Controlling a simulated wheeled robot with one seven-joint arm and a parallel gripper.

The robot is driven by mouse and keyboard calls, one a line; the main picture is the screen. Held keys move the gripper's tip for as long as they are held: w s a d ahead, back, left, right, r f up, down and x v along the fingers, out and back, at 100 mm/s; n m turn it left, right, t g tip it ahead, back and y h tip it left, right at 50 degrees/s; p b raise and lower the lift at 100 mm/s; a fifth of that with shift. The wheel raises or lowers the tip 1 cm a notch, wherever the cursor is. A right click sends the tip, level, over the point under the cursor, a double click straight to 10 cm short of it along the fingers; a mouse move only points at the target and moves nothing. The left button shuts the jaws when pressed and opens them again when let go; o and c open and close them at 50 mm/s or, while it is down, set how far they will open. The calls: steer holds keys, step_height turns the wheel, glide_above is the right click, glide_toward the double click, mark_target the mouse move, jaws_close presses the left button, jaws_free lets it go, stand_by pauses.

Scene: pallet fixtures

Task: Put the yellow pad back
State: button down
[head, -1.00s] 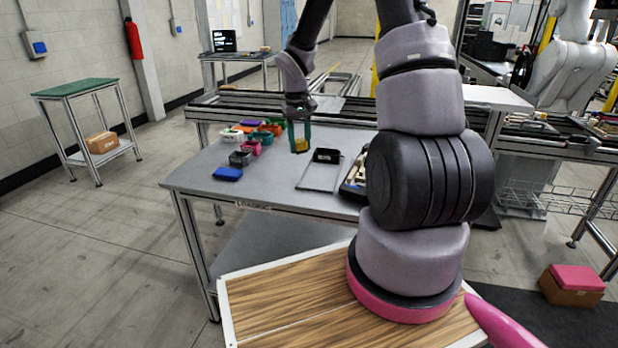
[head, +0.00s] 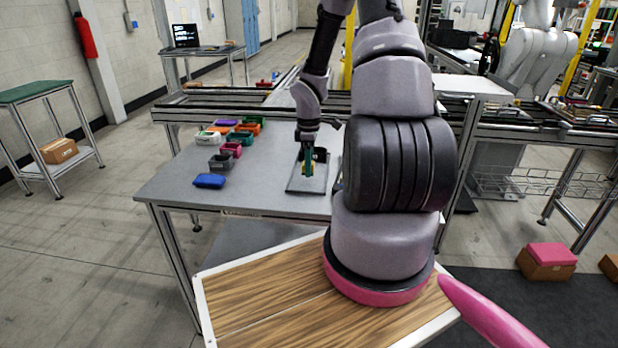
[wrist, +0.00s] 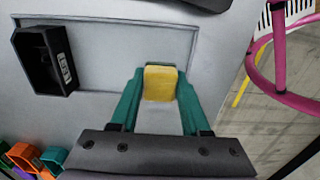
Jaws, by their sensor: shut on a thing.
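The yellow pad (wrist: 160,83) is between the teal fingers of my gripper (wrist: 160,92) in the wrist view, and the fingers are shut on it. The tray's raised edge (wrist: 110,86) runs past the fingers. I cannot tell whether the pad touches the tray.
Several coloured bins, among them a pink bin (head: 231,149) and a grey bin (head: 221,162), stand on the table left of the tray. A blue object (head: 209,181) lies near them. The table's front left (head: 175,185) is clear. A conveyor rail (head: 230,105) runs behind.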

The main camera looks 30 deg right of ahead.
mark_target(309, 184)
steer(key=shift+f, duration=2.05)
steer(key=shift+f, duration=0.1)
steer(key=shift+c, duration=1.9)
jaws_free()
step_height(309, 184, up, 13)
steer(key=shift+f, duration=0.2)
step_height(309, 184, up, 11)
steer(key=s+a+m+t+h, duration=0.1)
steer(key=s+a+m, duration=0.1)
steer(key=a+m, duration=0.15)
steer(key=s+a+r+m+t+y, duration=0.1)
steer(key=s+a+r+m+t, duration=0.1)
steer(key=s+a+r+m, duration=0.1)
steer(key=s+a+r+m+t+y, duration=0.1)
steer(key=s+a+r+m+t, duration=0.1)
steer(key=s+r+m, duration=0.3)
steer(key=s+a+r+m+t+y, duration=0.1)
steer(key=s+a+r+m, duration=0.3)
steer(key=s+r, duration=0.5)
step_height(309, 184, up, 3)
steer(key=shift+s+a+f+t, duration=0.2)
steer(key=shift+s+a+t, duration=0.05)
steer(key=shift+a+t, duration=0.3)
